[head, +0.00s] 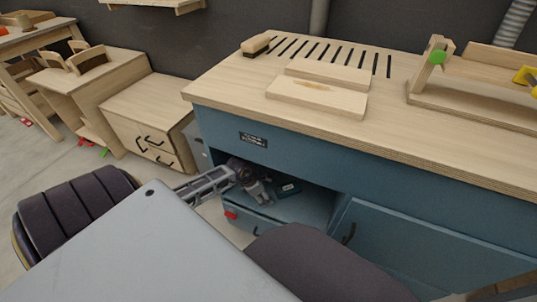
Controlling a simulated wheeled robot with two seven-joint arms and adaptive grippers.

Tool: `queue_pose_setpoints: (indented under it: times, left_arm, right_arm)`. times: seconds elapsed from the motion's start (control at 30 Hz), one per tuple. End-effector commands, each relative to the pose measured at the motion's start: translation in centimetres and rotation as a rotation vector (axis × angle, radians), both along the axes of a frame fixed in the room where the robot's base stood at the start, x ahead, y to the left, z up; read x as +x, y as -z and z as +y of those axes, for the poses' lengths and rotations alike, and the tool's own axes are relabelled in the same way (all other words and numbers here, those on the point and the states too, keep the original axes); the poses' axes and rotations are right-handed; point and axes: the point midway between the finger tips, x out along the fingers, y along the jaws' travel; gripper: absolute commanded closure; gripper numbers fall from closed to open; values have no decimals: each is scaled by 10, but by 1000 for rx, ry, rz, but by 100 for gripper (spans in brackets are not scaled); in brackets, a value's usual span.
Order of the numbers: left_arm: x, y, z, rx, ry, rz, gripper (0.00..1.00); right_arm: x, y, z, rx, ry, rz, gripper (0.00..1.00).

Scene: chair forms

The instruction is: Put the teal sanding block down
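A small dark teal block (288,187), which looks like the sanding block, is in the open compartment of the blue workbench (300,148). My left gripper (262,195) reaches into the front of this compartment, just left of the block. The gripper is small and in shadow, so I cannot tell whether its fingers touch the block or how far apart they are. My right gripper is not in view.
The benchtop holds a wooden-backed brush (257,44), two flat boards (318,96) and a wooden frame (470,110) with a green knob. A blue door (390,240) is right of the compartment. A small red object (231,215) is below left. Wooden cabinets (150,122) stand left.

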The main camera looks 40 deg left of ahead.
Motion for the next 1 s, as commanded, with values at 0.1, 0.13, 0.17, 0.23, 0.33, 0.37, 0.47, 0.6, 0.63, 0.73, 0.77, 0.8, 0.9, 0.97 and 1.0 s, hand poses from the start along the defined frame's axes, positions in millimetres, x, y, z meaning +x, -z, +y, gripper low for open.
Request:
queue_pose_setpoints:
  times: [0.1, 0.13, 0.17, 0.23, 0.33, 0.37, 0.47, 0.6, 0.63, 0.73, 0.77, 0.8, 0.9, 0.97, 1.0]
  left_arm:
    - [-5, 0, 3, 1, 0, 2, 27]
    - [-6, 0, 4, 1, 1, 2, 27]
    - [-7, 0, 4, 1, 1, 2, 27]
    - [-7, 0, 5, 2, 1, 0, 27]
    - [-7, 0, 5, 1, 1, -1, 27]
    - [-7, 0, 5, 1, 1, -1, 27]
    - [-7, 0, 5, 1, 1, -1, 27]
    - [-7, 0, 5, 1, 1, -1, 27]
    - [-7, 0, 5, 2, 1, 0, 27]
    - [-7, 0, 5, 1, 0, 0, 27]
    - [-7, 0, 5, 1, 0, 0, 27]
    - [-7, 0, 5, 1, 0, 0, 27]
    - [-7, 0, 4, -1, 0, -1, 27]
    - [-7, 0, 2, -9, -2, -4, 27]
    - [-6, -1, -1, -19, -5, -8, 27]
  right_arm:
    - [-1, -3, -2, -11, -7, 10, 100]
    - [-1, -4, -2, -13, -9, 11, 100]
    - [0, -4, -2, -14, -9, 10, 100]
    - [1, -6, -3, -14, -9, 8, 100]
    - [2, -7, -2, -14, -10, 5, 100]
    - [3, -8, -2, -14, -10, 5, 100]
    - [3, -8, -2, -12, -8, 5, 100]
    - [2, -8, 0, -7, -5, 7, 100]
    - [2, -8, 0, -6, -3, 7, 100]
    - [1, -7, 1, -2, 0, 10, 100]
    - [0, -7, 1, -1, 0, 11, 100]
    - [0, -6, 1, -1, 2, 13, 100]
    - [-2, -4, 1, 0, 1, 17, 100]
    - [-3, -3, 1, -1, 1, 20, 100]
    - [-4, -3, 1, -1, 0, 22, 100]
